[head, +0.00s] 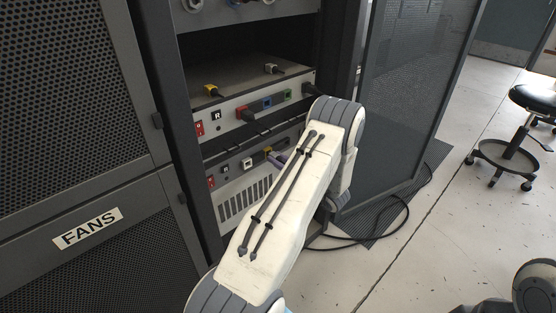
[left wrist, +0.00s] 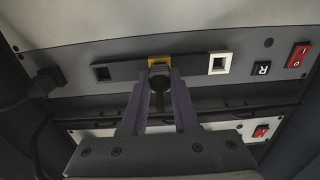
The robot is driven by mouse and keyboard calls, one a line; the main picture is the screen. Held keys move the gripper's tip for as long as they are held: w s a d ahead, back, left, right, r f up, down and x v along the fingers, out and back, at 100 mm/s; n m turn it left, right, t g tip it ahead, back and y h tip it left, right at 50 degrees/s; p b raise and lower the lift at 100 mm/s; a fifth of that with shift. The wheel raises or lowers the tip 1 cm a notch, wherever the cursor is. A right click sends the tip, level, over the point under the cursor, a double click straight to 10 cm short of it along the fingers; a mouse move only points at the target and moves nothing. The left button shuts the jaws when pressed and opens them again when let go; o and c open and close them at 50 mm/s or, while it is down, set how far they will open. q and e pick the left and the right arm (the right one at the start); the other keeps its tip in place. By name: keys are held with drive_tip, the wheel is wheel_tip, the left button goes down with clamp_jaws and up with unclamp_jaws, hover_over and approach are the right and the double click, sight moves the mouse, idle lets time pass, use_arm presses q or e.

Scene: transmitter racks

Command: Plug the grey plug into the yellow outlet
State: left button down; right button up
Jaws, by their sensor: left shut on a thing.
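The yellow outlet (left wrist: 159,61) is in a dark strip on the front of the lower rack unit, between a dark outlet and a white one in the left wrist view. In the head view it shows as a small yellow patch (head: 268,150) beside my arm. My left gripper (left wrist: 161,82) is shut on the grey plug (left wrist: 160,73), whose front is right at the yellow outlet. I cannot tell whether it is inside or just touching. In the head view my left arm hides most of the gripper and plug. My right gripper is not in view.
A black plug (left wrist: 44,82) with cable sits left of the strip. An open mesh door (head: 405,100) stands right.

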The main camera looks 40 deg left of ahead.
use_arm(q)
drive_tip(key=shift+a, duration=0.5)
drive_tip(key=c, duration=0.6)
unclamp_jaws()
drive_tip(key=shift+s+d+p, duration=0.2)
drive_tip(key=shift+d+p, duration=0.45)
drive_tip(key=shift+d, duration=2)
drive_tip(key=shift+s+d+p, duration=0.15)
drive_tip(key=shift+d+p, duration=0.45)
drive_tip(key=shift+d, duration=2)
